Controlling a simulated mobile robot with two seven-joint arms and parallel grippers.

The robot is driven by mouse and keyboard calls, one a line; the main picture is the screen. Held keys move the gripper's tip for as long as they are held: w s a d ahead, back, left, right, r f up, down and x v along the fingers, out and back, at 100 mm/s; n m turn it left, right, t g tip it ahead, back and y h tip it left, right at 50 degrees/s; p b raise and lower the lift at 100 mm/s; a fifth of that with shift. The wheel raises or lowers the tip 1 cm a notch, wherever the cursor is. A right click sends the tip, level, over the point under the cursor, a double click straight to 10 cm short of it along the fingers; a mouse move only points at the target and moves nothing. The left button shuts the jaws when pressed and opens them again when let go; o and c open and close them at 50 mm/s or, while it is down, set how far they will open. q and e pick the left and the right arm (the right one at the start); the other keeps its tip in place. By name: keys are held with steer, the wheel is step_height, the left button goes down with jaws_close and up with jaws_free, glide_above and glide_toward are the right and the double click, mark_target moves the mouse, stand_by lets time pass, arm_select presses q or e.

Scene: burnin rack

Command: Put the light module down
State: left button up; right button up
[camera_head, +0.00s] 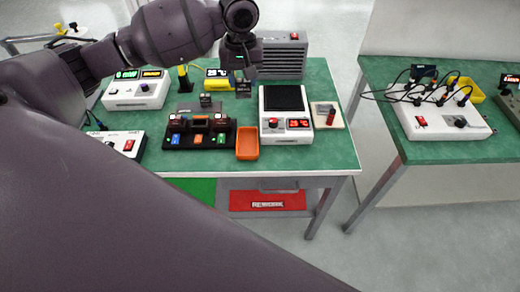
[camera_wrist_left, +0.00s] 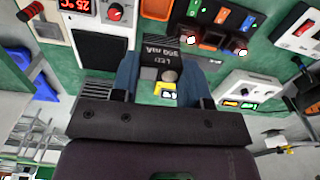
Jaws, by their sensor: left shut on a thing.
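My left gripper (camera_head: 240,70) hangs over the green bench and is shut on a small dark module. In the left wrist view the light module (camera_wrist_left: 160,62), a black block lettered "LED" and "350 mA" with a round grey spot, sits between the blue fingers of the gripper (camera_wrist_left: 160,82). In the head view the module (camera_head: 243,90) shows just below the fingertips, above the mat, left of the white hot-plate unit. I cannot tell its exact height. My right gripper is not in view.
Below stand a black fixture (camera_head: 200,142) with coloured labels, an orange tray (camera_head: 247,144) and a white unit with a dark plate (camera_head: 286,120). A grey finned box (camera_head: 284,58) and a yellow meter (camera_head: 217,79) are behind. Some green mat (camera_head: 335,150) is bare at the right.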

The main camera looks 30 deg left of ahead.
arm_select(q)
steer(key=shift+d, duration=0.2)
steer(key=shift+d+f, duration=0.1)
steer(key=shift+f, duration=0.1)
step_height(320, 180, down, 19)
steer(key=b, duration=0.3)
steer(key=shift+s, duration=0.1)
steer(key=shift+f+b, duration=0.3)
steer(key=shift+f, duration=0.15)
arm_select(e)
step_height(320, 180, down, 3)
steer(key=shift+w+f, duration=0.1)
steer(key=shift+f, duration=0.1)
